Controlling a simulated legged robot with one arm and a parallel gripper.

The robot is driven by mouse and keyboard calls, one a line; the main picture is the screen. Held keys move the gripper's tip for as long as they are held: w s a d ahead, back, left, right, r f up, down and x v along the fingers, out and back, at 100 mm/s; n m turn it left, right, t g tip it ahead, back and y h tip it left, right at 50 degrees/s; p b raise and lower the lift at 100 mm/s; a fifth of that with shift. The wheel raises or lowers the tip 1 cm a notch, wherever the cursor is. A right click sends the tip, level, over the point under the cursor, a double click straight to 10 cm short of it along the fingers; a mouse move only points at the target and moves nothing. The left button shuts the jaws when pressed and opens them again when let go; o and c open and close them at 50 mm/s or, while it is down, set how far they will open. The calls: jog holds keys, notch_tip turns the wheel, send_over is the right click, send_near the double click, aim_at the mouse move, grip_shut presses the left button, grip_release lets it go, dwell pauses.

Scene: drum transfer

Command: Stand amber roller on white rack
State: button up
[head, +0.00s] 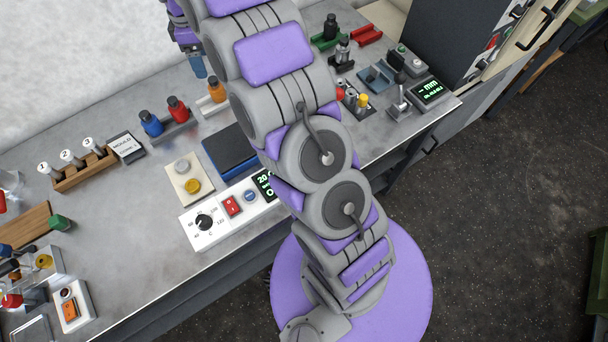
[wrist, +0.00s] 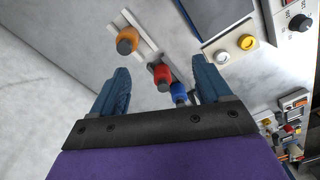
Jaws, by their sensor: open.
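The amber roller, orange with a dark top (head: 217,90), stands upright at the back of the bench. It also shows in the wrist view (wrist: 126,40). A pale, whitish rack strip (head: 213,109) lies at its base; I cannot tell exactly how the roller is seated on it. My gripper (head: 197,65) hangs above the back of the bench, up and left of the amber roller in the head view. In the wrist view its two blue fingers (wrist: 160,66) are spread apart with nothing held. The amber roller lies beyond the left fingertip, apart from it.
A red roller (head: 178,108) and a blue roller (head: 151,124) stand left of the amber one, by a grey strip (head: 180,131). A dark blue pad (head: 231,150) and a control box (head: 215,222) lie in front. Bare bench lies left of the box.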

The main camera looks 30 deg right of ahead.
jog(key=s+r+m, duration=0.3)
jog(key=s+r, duration=0.1)
jog(key=s, duration=0.7)
jog(key=s+r+m, duration=0.3)
jog(key=s, duration=0.7)
jog(key=s+d+f+m+g, duration=0.1)
jog(key=s+f+m, duration=0.2)
jog(key=s, duration=2.1)
jog(key=m, duration=0.3)
jog(key=shift+s+m+g, duration=0.25)
jog(key=shift+m+g, duration=0.05)
jog(key=shift+f, duration=0.1)
